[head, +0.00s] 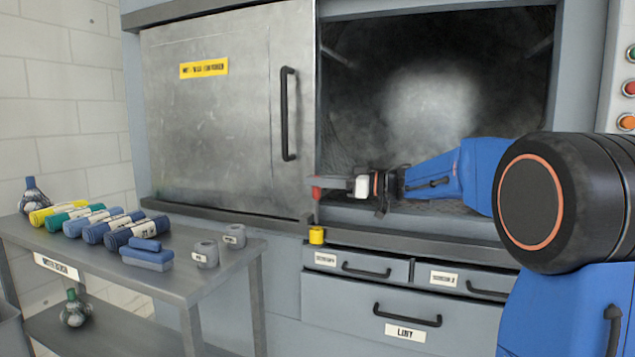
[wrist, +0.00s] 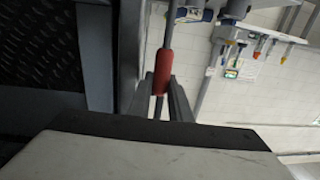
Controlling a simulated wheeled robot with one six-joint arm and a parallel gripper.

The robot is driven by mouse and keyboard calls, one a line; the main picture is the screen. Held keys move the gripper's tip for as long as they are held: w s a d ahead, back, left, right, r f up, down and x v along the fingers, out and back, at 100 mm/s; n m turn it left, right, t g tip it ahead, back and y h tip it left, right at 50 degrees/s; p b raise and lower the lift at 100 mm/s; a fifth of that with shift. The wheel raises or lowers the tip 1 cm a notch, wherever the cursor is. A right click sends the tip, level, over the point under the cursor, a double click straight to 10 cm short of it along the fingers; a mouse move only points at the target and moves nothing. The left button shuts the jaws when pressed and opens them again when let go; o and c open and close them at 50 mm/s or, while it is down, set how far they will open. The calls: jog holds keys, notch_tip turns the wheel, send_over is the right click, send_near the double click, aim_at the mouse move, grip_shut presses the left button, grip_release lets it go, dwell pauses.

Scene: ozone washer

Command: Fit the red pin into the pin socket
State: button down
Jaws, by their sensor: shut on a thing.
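The red pin (head: 317,189) is held at the tips of my gripper (head: 328,183) in the head view, in front of the washer's open chamber. In the wrist view the red pin (wrist: 162,70) sits between the two fingers of my gripper (wrist: 163,93), which is shut on it. A small yellow cylinder (head: 317,235), which looks like the pin socket, is on the washer front below the sill. The pin is directly above it in the head picture, with a visible gap. The depth offset between them is hard to tell. The socket's opening is not clearly visible.
A closed sliding door (head: 215,120) covers the washer's left side. Labelled drawers (head: 390,315) lie below the sill. The space around the pin looks clear.

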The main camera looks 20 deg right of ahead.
aim_at(317, 199)
jog(key=shift+f, duration=2.1)
dwell(0.4)
jog(key=shift+r, duration=0.2)
jog(key=shift+r, duration=1.6)
jog(key=shift+f, duration=1.75)
dwell(0.9)
jog(key=c, duration=1.6)
grip_release()
jog(key=shift+f, duration=0.1)
jog(key=shift+o, duration=0.2)
